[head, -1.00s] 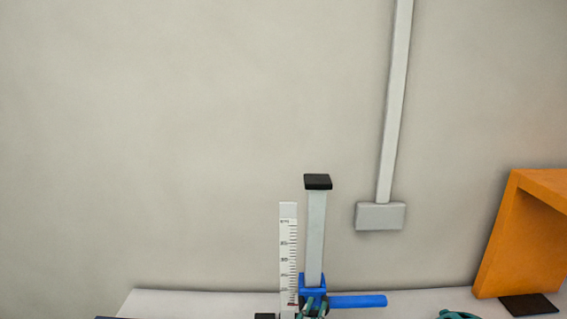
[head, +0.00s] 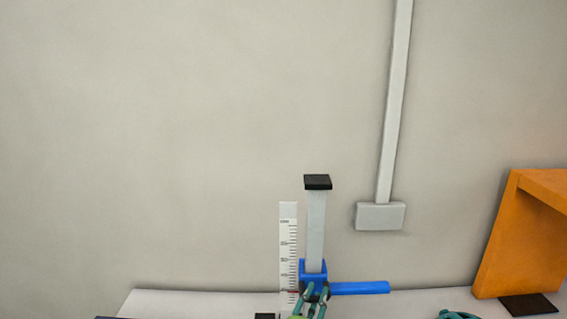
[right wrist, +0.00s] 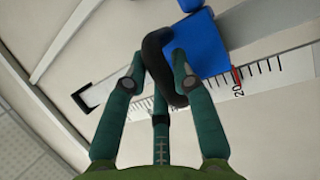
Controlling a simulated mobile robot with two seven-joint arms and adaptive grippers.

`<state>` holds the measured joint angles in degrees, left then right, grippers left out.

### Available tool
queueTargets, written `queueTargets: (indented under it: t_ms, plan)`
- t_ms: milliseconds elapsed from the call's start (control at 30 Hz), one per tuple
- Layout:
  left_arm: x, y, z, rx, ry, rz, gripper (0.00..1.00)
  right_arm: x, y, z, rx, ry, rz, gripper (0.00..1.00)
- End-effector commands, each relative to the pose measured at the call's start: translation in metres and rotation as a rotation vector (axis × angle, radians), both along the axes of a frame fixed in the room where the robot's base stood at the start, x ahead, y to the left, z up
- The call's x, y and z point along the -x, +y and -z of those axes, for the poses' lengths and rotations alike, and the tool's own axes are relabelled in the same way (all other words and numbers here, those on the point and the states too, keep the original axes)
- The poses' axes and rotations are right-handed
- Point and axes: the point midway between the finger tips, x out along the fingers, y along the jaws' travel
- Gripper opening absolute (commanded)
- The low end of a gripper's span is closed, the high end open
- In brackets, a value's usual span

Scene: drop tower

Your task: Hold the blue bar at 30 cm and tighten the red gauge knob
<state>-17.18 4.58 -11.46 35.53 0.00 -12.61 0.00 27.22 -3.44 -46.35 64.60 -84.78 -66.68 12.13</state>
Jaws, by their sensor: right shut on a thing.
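The blue bar (head: 360,288) sticks out to the right from a blue collar (head: 313,272) on a light grey post (head: 316,230) with a black cap. A white ruler (head: 288,240) stands left of the post. In the right wrist view a red pointer (right wrist: 237,76) lies by the ruler's 20 mark, beside the blue block (right wrist: 203,45). My right gripper (head: 315,297) is below and in front of the collar. In its wrist view the fingers (right wrist: 160,72) are shut on a curved black handle (right wrist: 155,50). No separate red knob can be made out.
A pale table (head: 220,302) runs along the wall. An orange open frame (head: 510,240) stands at the right with a dark pad (head: 528,304) at its foot. A teal thing (head: 457,315) is cut off at the bottom edge. A grey wall conduit hangs behind.

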Motion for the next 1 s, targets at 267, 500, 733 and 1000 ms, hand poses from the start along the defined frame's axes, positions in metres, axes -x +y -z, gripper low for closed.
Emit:
queueTargets:
  t_ms: [267, 500, 733, 1000]
  plan:
    - [0.000, 0.000, 0.000, 0.000, 0.000, 0.000, 0.00, -0.001, 0.001, -0.028, -0.008, -0.011, -0.003, 0.00]
    - [0.000, 0.000, 0.000, 0.000, 0.000, 0.000, 0.00, -0.001, 0.001, -0.045, -0.006, -0.010, -0.002, 0.00]
    - [0.000, 0.000, 0.000, 0.000, 0.000, 0.000, 0.00, -0.001, 0.000, -0.048, -0.006, -0.009, -0.002, 0.00]
    - [0.000, 0.000, 0.000, 0.000, 0.000, 0.000, 0.00, -0.001, 0.001, -0.053, -0.006, -0.010, -0.002, 0.00]
